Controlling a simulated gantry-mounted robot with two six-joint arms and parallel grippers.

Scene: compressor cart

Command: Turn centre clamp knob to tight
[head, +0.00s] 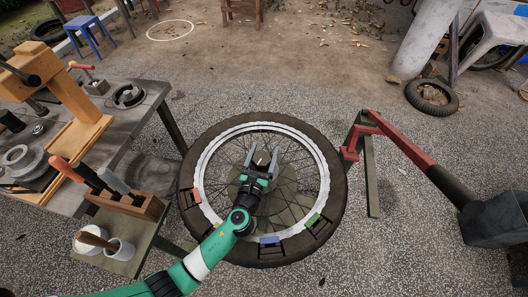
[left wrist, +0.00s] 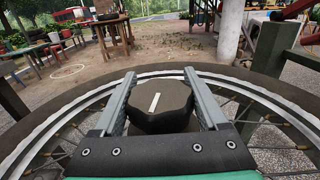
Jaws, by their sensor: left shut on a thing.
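The centre clamp knob (head: 261,159) is a dark, many-sided knob at the hub of a spoked wheel (head: 335,165) lying flat. The knob also shows in the left wrist view (left wrist: 163,108), with a white line on top. The line runs nearly along the fingers, tilted a little to the right at its far end. My left gripper (head: 262,164) reaches in from the lower left and is shut on the knob, one finger on each side. The knob's near lower part is partly hidden by the gripper. My right gripper is not in view.
Red (head: 196,195), blue (head: 270,240) and green (head: 313,219) blocks sit at the wheel's rim. A grey workbench (head: 145,95) and a tool holder (head: 130,206) stand left. A red-armed lever (head: 400,145) on a post stands right. The ground beyond the wheel is mostly clear.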

